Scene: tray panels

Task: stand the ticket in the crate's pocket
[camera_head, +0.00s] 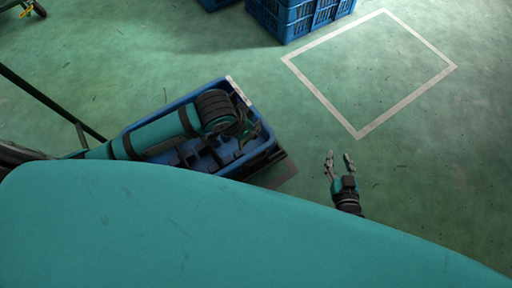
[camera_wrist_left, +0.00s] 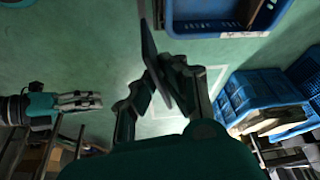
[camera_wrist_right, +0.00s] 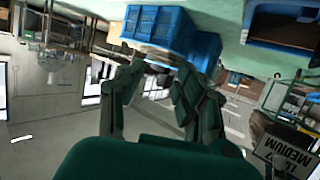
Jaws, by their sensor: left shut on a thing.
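The blue crate (camera_head: 262,152) stands below my left arm in the head view, and its wall also shows at the top of the left wrist view (camera_wrist_left: 195,28). My left gripper (camera_head: 243,130) is over the crate's right part, largely hidden by its own wrist. In the left wrist view it is shut on a thin dark panel, the ticket (camera_wrist_left: 152,55), seen nearly edge-on beside the crate's image. I cannot make out the ticket in the head view, nor tell which part of the crate is the pocket. My right gripper (camera_head: 339,160) is open and empty, right of the crate.
A pale strip (camera_head: 239,91) lies on the crate's far rim. A flat grey-brown surface (camera_head: 275,173) shows beside the crate's lower right. Stacked blue crates (camera_head: 296,14) stand at the back. A white square outline (camera_head: 322,94) marks clear green floor.

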